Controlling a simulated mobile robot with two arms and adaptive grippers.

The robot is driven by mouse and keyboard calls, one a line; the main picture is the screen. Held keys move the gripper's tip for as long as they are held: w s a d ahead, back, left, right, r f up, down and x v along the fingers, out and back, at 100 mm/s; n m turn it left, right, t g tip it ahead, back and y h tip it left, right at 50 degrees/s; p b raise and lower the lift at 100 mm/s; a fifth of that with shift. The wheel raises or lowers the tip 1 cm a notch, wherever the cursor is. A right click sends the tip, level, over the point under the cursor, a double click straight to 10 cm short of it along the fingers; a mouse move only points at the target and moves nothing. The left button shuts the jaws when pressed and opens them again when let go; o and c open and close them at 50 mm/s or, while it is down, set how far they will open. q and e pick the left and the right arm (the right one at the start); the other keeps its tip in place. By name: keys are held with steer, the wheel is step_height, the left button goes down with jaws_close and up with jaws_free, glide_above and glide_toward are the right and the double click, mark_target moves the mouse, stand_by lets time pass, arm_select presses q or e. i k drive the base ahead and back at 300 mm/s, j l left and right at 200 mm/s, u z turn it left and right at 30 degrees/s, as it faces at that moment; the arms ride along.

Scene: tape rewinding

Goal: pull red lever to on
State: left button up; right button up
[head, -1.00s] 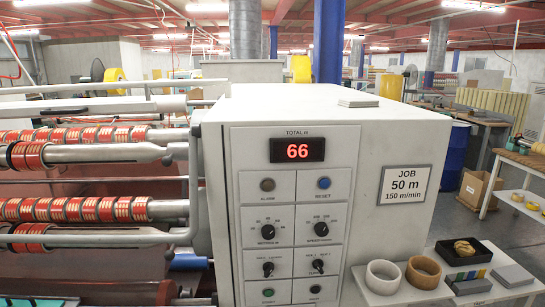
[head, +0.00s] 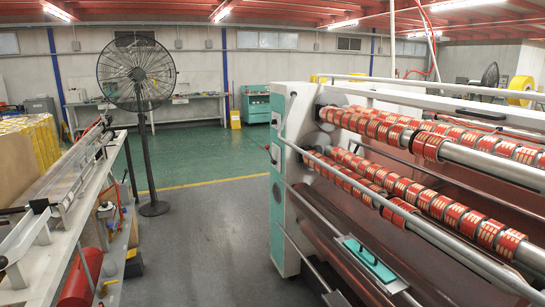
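A small lever with a red knob (head: 267,147) sticks out from the left end of the rewinding machine (head: 277,215), near its white and teal end panel. It is small in the head view, and I cannot tell whether it stands at on or off. No label for it can be read. Neither of my grippers is in view.
A black pedestal fan (head: 137,75) stands on the grey floor left of the machine. A long white bench (head: 90,195) runs along the left, with a red cylinder (head: 80,278) below. The floor (head: 205,230) between bench and machine is clear. A teal cabinet (head: 257,104) stands behind.

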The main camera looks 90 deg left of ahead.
mark_target(274, 162)
steer(key=u, duration=2.85)
steer(key=i+z, duration=0.1)
steer(key=z, duration=0.25)
steer(key=i+j+z, duration=0.1)
steer(key=z, duration=0.25)
steer(key=i+j+z, duration=0.35)
steer(key=i+j, duration=0.25)
steer(key=i+j+z, duration=0.2)
steer(key=j, duration=0.3)
steer(key=i+j+z, duration=0.2)
steer(key=i+j, duration=0.1)
steer(key=j, duration=0.1)
